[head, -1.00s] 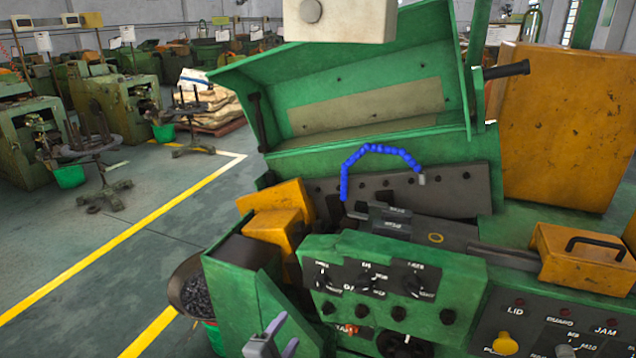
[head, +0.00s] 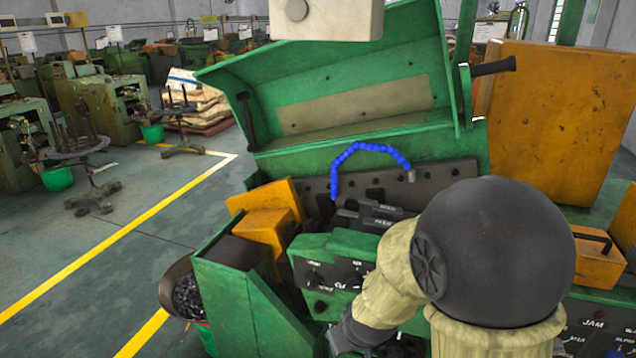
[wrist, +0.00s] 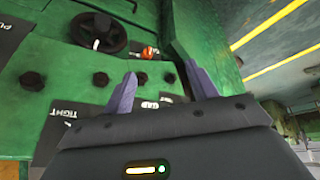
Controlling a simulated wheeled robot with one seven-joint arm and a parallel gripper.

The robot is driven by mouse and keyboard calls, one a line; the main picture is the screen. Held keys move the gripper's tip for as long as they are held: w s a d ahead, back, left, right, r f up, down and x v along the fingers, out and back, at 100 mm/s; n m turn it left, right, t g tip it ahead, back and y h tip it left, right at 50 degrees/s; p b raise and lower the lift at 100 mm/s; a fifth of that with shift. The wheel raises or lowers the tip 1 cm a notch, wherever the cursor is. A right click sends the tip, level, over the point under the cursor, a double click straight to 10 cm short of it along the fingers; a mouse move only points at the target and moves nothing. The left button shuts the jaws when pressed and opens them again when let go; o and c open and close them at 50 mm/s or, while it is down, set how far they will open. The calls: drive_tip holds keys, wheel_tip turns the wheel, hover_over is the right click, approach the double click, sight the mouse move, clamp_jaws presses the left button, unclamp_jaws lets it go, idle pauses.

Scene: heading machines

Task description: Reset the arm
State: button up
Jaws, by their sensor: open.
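My gripper (wrist: 163,92) shows in the wrist view with its two purple-grey fingers apart and nothing between them. It faces the green control panel (wrist: 60,90), which carries several dark knobs, a black handwheel (wrist: 98,32) and a small orange-red knob (wrist: 149,52). I cannot tell whether the fingers touch the panel. In the head view my arm crosses the front of the green heading machine (head: 330,248) and hides much of its panel. The fingers are not visible there.
The machine's green lid (head: 330,75) stands raised, with a blue segmented hose (head: 370,146) below it. A dark bowl of small parts (head: 187,297) sits at the machine's left. An orange cabinet (head: 555,120) stands at right. Open floor with yellow lines (head: 130,230) lies to the left.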

drive_tip(key=s+d+r+m+g, duration=0.2)
drive_tip(key=s+d+r+m, duration=0.1)
drive_tip(key=s+d, duration=0.5)
drive_tip(key=shift+s+d+r+m+g+h, duration=0.2)
drive_tip(key=shift+s+m+g+h, duration=0.15)
drive_tip(key=shift+m, duration=0.25)
